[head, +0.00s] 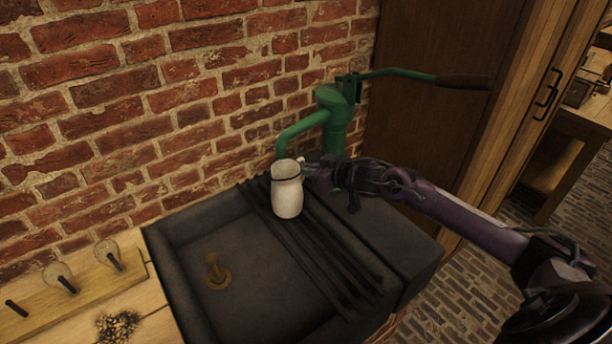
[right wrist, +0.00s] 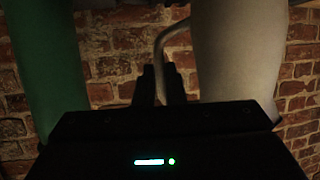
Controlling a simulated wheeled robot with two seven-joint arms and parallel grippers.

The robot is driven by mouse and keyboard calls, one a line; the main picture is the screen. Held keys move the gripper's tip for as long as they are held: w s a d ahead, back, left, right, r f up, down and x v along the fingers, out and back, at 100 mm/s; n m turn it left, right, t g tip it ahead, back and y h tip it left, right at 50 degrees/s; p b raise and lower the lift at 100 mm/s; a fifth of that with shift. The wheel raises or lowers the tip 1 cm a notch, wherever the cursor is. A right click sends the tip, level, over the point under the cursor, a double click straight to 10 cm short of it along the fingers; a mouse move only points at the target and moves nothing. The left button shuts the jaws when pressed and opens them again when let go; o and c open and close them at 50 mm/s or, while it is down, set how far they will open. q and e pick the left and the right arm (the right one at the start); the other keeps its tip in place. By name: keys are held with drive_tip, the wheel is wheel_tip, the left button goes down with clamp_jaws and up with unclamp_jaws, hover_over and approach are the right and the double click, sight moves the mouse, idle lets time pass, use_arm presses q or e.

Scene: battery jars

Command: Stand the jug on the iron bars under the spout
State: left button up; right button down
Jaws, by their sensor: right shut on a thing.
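The white jug (head: 287,196) is upright at the iron bars (head: 318,243), just in front of the green pump's spout (head: 297,131). I cannot tell whether its base touches the bars. My right gripper (head: 308,172) comes in from the right and is shut on the jug's handle. In the right wrist view the fingers (right wrist: 160,88) close on the pale handle (right wrist: 163,45), with the jug body (right wrist: 238,50) to the right and the green pump (right wrist: 45,60) to the left. My left gripper is not in view.
The dark stone sink (head: 185,290) holds a brass drain fitting (head: 217,272). The pump's lever (head: 405,73) reaches right above my arm. A brick wall (head: 150,100) stands behind. At lower left, a wooden board (head: 75,285) holds glass bulbs, beside a dark scorched patch (head: 119,326).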

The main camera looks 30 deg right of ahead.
drive_tip(key=f, duration=0.1)
drive_tip(key=w+f, duration=0.1)
drive_tip(key=f+p, duration=0.1)
drive_tip(key=shift+w+a+f, duration=0.2)
drive_tip(key=shift+w, duration=0.05)
drive_tip(key=shift+f, duration=0.15)
drive_tip(key=c, duration=1.5)
unclamp_jaws()
drive_tip(key=shift+s, duration=0.1)
